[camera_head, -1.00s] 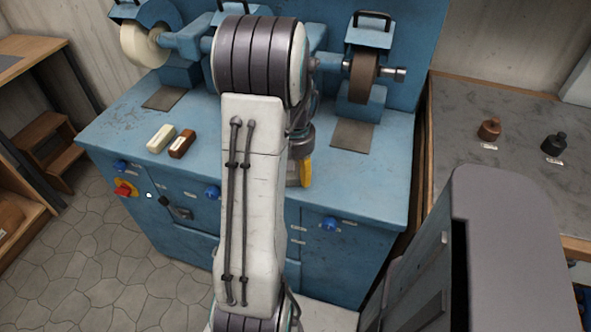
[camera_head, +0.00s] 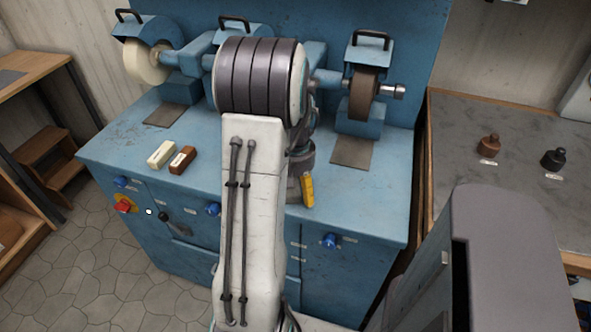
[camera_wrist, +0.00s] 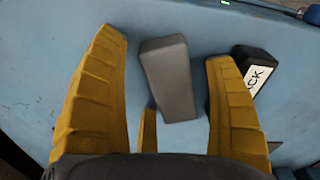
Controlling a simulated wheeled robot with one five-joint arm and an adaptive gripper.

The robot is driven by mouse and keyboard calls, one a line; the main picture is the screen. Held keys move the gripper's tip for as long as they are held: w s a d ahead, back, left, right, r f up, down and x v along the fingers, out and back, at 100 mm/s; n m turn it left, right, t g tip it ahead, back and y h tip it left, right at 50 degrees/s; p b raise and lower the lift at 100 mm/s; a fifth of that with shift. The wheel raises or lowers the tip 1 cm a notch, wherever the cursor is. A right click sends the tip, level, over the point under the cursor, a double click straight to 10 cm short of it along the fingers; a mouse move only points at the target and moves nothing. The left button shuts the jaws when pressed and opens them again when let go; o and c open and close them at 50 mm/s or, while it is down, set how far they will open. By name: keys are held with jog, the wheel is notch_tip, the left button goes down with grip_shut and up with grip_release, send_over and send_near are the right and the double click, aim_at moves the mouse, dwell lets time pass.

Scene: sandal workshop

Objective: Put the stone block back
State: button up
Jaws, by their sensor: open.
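A grey block (camera_wrist: 168,80), likely the stone block, lies on the blue bench top (camera_wrist: 40,50) in the wrist view. My gripper (camera_wrist: 165,50) is open, with its yellow fingers on either side of the block. A gap shows on both sides, so I see no grip on it. In the head view, one yellow finger of my gripper (camera_head: 307,190) shows near the bench's front edge. My arm hides the grey block there.
A black block (camera_wrist: 255,72) with a white label lies just right of the right finger. In the head view, a cream block (camera_head: 161,154) and a brown block (camera_head: 182,160) lie left of my arm. Grinding wheels (camera_head: 363,95) stand behind. A grey-topped table (camera_head: 520,195) with bottles is at right.

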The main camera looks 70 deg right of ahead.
notch_tip(320, 180, up, 12)
jog(key=p, duration=0.1)
jog(key=shift+a, duration=0.2)
jog(key=w+a+r+n+t, duration=0.1)
jog(key=w+a+r+n, duration=0.15)
jog(key=w+a, duration=0.6)
jog(key=w+a+r+n, duration=0.1)
jog(key=w+a+n, duration=0.3)
jog(key=w+a, duration=0.45)
jog(key=s+a+f+n+t, duration=0.1)
jog(key=s+a+n, duration=0.1)
jog(key=a, duration=0.7)
jog(key=s+a+f+n+t, duration=0.1)
jog(key=a+n, duration=0.4)
jog(key=a, duration=0.5)
jog(key=shift+s+a, duration=0.3)
jog(key=shift+s, duration=0.6)
jog(key=shift+r, duration=0.1)
